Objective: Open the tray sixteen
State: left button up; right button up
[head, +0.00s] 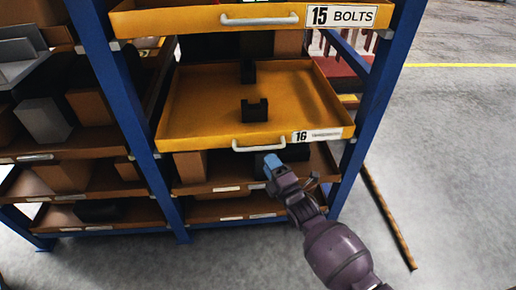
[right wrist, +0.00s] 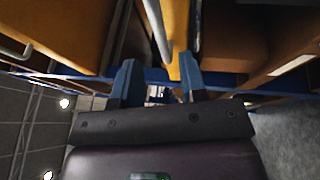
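The yellow tray sixteen (head: 188,105) is pulled out of the rack, and its inside shows from above. Its front bears a white label reading 16 (head: 316,135); the smaller text is blurred. A pale bar handle (head: 258,146) is on the tray front. My right gripper (head: 271,162) is just below and in front of this handle. In the right wrist view, my right gripper (right wrist: 158,75) has its fingers apart, with a grey bar (right wrist: 158,30) ahead between them; I cannot tell whether they touch it. My left gripper is not in view.
Two black parts (head: 255,110) lie in the tray. Above it is the yellow tray 15 BOLTS (head: 205,20). Blue rack posts (head: 375,95) stand at both sides. Lower shelves hold boxes (head: 190,165). A long bar (head: 388,217) lies on the floor at right, where the floor is otherwise open.

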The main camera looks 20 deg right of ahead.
aim_at(260, 147)
jog(key=b+x, duration=0.1)
jog(key=x, duration=0.5)
jog(key=shift+w+f, duration=0.15)
jog(key=shift+w, duration=0.2)
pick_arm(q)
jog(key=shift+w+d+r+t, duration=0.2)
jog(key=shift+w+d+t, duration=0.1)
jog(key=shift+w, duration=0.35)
pick_arm(e)
jog(key=shift+c, duration=0.3)
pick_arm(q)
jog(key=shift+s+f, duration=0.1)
pick_arm(e)
grip_shut()
